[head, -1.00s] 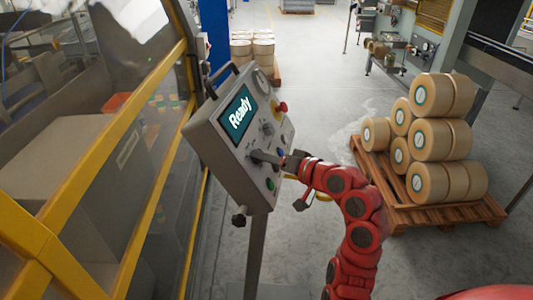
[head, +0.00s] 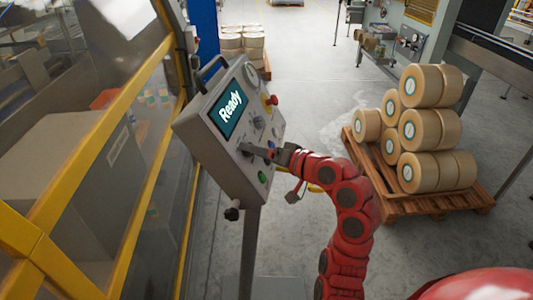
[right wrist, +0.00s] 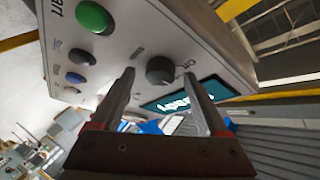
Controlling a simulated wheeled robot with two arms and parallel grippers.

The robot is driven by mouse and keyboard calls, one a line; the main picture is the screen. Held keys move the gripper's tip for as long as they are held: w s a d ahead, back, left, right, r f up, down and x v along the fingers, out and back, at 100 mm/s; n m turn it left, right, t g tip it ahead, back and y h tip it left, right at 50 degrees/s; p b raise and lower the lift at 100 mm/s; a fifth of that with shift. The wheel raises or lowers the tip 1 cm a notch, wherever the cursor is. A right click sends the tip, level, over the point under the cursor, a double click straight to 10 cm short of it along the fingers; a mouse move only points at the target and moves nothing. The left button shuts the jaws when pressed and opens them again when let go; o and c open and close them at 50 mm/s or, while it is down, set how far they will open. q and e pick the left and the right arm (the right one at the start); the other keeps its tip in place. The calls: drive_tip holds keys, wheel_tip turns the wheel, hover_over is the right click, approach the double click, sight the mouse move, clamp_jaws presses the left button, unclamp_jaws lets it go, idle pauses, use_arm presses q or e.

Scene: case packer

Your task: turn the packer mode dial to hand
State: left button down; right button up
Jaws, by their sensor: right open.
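The grey control panel (head: 215,160) stands at centre left in the head view, with a lit screen (head: 228,113) reading "Ready". My right gripper (head: 256,151) is at its lower face, covering part of it. In the right wrist view my right gripper (right wrist: 160,72) is open, its two fingers pointing at the panel. A dark round dial (right wrist: 160,70) shows in the gap between the fingertips, with nothing gripped. Lettering beside it is too small and tilted to read surely. Whether the fingers touch the dial cannot be told. My left gripper is not in view.
A green button (right wrist: 93,17) and several smaller buttons sit beside the dial. A red knob (head: 271,99) is on the panel's right edge. A yellow-framed machine guard (head: 110,170) stands left. A pallet (head: 440,203) of tape rolls stands right, with clear floor between.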

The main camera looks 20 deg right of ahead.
drive_tip(key=shift+s+d, duration=0.3)
drive_tip(key=b+v, duration=0.4)
drive_tip(key=v, duration=1.2)
drive_tip(key=shift+s+b, duration=0.3)
